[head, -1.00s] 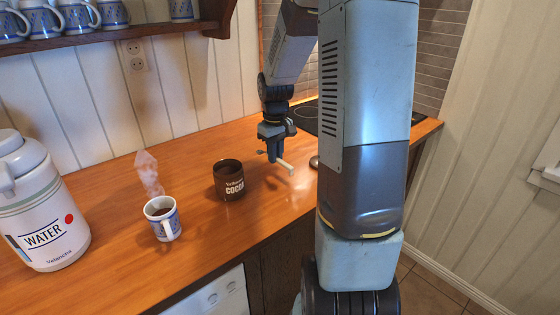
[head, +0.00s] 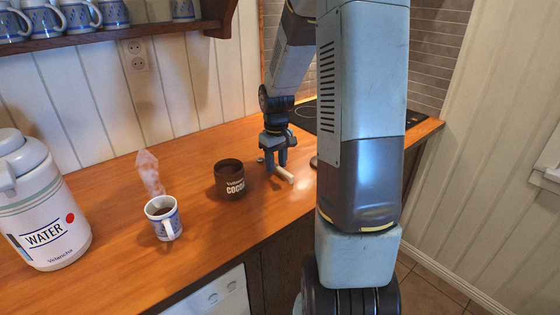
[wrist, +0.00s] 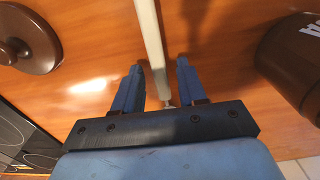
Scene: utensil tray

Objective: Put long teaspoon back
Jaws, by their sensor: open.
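The long teaspoon (wrist: 150,45) shows in the wrist view as a pale, narrow handle running from the top edge down between my gripper's two blue fingers (wrist: 155,78). My gripper is open, with a gap on both sides of the handle. In the head view my gripper (head: 275,172) points down over the counter, right of the cocoa can, and the pale handle (head: 285,175) sticks out toward the lower right. I cannot tell whether the spoon touches the counter. Its bowl end is not clear.
The brown cocoa can (head: 229,180) stands open close left of my gripper. Its round lid (wrist: 28,40) lies on the other side. A steaming mug (head: 163,217) and a water jug (head: 40,205) stand further left on the wooden counter (head: 110,175). A hob (head: 304,112) is behind.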

